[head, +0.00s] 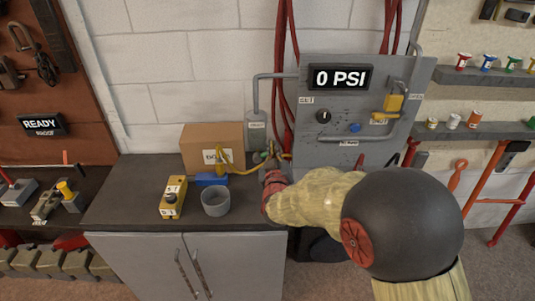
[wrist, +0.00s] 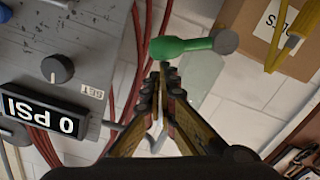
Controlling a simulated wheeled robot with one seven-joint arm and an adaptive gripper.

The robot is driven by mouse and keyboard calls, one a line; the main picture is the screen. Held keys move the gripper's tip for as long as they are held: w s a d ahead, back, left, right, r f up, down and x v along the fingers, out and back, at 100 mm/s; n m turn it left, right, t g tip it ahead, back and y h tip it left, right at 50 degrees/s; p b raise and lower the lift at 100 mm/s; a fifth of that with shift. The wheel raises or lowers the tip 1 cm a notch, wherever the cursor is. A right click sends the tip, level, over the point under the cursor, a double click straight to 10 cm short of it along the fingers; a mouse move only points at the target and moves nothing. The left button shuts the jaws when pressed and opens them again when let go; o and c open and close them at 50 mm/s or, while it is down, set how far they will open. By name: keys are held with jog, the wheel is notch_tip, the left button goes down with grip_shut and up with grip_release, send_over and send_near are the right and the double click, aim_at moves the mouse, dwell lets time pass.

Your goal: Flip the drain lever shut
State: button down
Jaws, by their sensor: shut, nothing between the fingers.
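The drain lever (wrist: 183,47) is a green handle joined to a round grey hub, just beyond my fingertips in the wrist view. It lies roughly crosswise there, its free end to the left of the hub. In the head view a small bit of green (head: 257,157) shows below the grey canister, partly hidden by clutter. My gripper (wrist: 162,72) is shut and empty, its tips close to the lever; whether they touch it I cannot tell. In the head view my gripper (head: 271,178) is at the bench's back right, partly hidden by my arm.
The grey panel (head: 345,75) with a "0 PSI" display (head: 340,78) stands right of the lever. Red hoses (head: 283,60) hang behind. A cardboard box (head: 200,140), a yellow control box (head: 173,197) and a grey cup (head: 215,202) stand on the bench. The front left bench is clear.

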jog(key=d+f+m+b, duration=0.1)
jog(key=b, duration=0.1)
jog(key=d+f+m+b, duration=0.1)
jog(key=f+m+b, duration=0.1)
jog(key=b, duration=0.1)
jog(key=shift+d+f+m, duration=0.1)
jog(key=shift+d+m, duration=0.15)
jog(key=shift+m, duration=0.05)
dwell(0.5)
